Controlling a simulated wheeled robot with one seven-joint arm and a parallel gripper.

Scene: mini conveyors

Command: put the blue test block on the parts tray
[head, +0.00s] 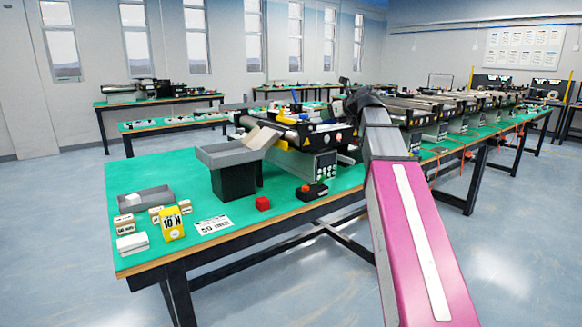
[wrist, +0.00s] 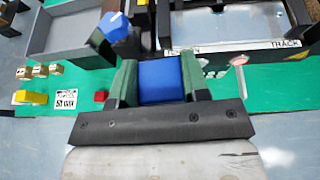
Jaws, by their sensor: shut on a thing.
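The blue test block (wrist: 162,80) sits between the green-padded fingers of my gripper (wrist: 160,76) in the wrist view, and the gripper is shut on it. It looks held above the green bench, to the right of the red block. In the head view my arm hides the gripper's fingers and the block. A low grey tray (head: 164,193) with a white thing in it lies at the left end of the bench in the head view. A raised grey bin (head: 222,158) stands on a black base. I cannot tell for certain which is the parts tray.
A yellow weight (head: 172,223), a printed card (head: 213,225), a red block (head: 262,203) and several small pale blocks lie on the bench's front left. A mini conveyor (head: 300,150) stands right of the raised bin. Another blue piece (wrist: 118,27) shows beyond my fingers.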

